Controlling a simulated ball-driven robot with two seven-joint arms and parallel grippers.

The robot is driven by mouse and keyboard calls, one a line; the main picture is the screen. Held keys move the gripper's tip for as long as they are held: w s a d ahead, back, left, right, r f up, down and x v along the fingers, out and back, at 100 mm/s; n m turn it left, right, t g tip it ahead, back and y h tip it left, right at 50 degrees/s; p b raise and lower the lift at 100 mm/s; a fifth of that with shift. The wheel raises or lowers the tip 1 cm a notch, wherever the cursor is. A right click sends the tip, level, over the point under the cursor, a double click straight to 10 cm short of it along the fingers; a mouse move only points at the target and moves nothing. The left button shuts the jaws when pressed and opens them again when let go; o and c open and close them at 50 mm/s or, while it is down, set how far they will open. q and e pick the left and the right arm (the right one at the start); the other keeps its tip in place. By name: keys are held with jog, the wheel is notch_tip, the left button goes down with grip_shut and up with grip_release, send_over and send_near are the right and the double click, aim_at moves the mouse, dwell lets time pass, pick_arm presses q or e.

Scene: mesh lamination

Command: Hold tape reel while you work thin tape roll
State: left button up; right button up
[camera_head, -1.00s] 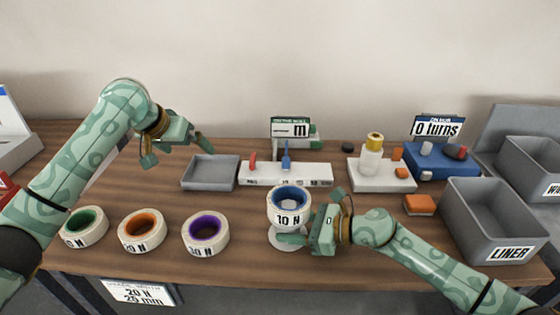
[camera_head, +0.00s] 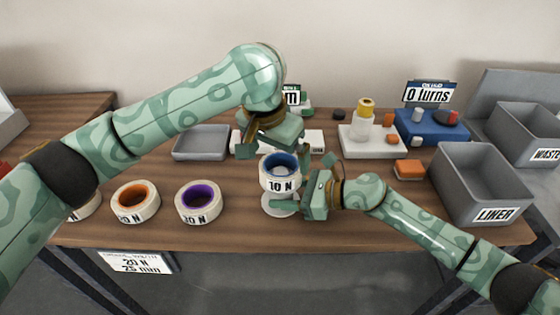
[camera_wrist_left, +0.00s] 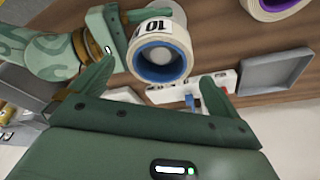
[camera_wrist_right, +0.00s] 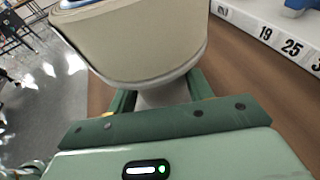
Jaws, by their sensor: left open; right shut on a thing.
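The cream tape reel (camera_head: 281,186) with a blue core and a "10 N" label sits on a white stand (camera_head: 279,208) near the table's front. My right gripper (camera_head: 300,205) is low at its right side; in the right wrist view its fingers (camera_wrist_right: 160,98) close on the pale stem just under the reel (camera_wrist_right: 150,45). My left gripper (camera_head: 271,140) is above and behind the reel, apart from it. In the left wrist view its fingers (camera_wrist_left: 150,85) are spread and empty, with the reel (camera_wrist_left: 158,30) beyond them. The left gripper partly hides the white numbered strip.
Purple-cored (camera_head: 201,202) and orange-cored (camera_head: 135,203) rolls lie left of the stand. A grey tray (camera_head: 202,142) is behind. At right are an orange block (camera_head: 408,169), a blue turns counter (camera_head: 432,127), the LINER bin (camera_head: 478,183) and the WASTE bin (camera_head: 525,130).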

aim_at(282, 169)
pick_arm(q)
jog(key=x, duration=0.5)
jog(key=shift+w, duration=0.1)
jog(key=shift+c, duration=0.3)
jog(key=c, duration=1)
jog(key=shift+r, duration=0.2)
jog(key=shift+r, duration=3.6)
pick_arm(e)
jog(key=o, duration=1.5)
jog(key=shift+c, duration=0.2)
